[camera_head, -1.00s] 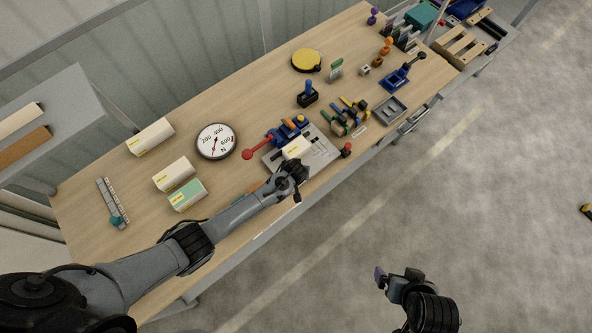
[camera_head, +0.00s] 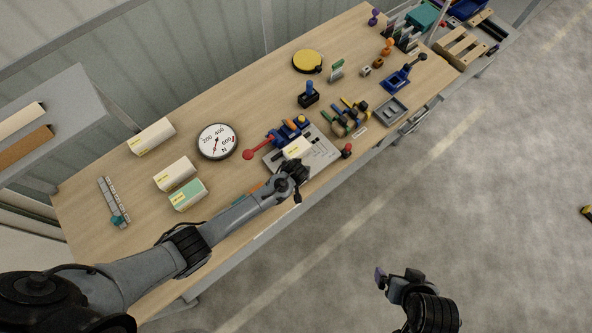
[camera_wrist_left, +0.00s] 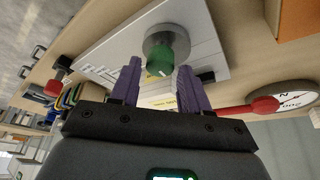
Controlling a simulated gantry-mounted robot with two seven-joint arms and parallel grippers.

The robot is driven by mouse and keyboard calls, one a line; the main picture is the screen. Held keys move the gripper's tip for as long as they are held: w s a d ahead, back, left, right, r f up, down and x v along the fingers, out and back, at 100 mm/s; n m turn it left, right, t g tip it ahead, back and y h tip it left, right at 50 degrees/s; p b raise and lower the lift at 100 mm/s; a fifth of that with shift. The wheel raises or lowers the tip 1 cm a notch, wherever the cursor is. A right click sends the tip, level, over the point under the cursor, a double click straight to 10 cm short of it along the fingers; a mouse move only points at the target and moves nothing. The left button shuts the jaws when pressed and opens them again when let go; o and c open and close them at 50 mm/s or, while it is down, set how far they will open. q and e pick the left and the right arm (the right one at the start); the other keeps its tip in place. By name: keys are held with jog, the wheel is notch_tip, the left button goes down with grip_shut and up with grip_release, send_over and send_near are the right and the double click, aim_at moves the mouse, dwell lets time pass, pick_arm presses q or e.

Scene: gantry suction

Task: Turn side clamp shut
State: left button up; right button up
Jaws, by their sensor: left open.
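A grey fixture plate (camera_head: 323,158) lies near the front edge of the bench. A white and yellow box (camera_head: 297,148) rests on it, beside blue and orange parts and a red-ended lever (camera_head: 249,154). My left gripper (camera_head: 295,172) is over the plate's front edge, and the arm hides what is under it. In the left wrist view, its purple fingers (camera_wrist_left: 160,70) are open either side of a green knob (camera_wrist_left: 167,60) on a round grey body (camera_wrist_left: 171,38). I cannot tell whether they touch the knob. My right gripper (camera_head: 396,276) hangs over the floor, away from the bench.
A round dial (camera_head: 217,141) and several boxes, one green and white (camera_head: 188,194), stand left of the fixture. A red-topped knob (camera_head: 347,151) and several coloured-handled tools (camera_head: 350,117) are to its right.

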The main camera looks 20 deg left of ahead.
pick_arm(q)
jog(key=v, duration=0.9)
dwell(0.3)
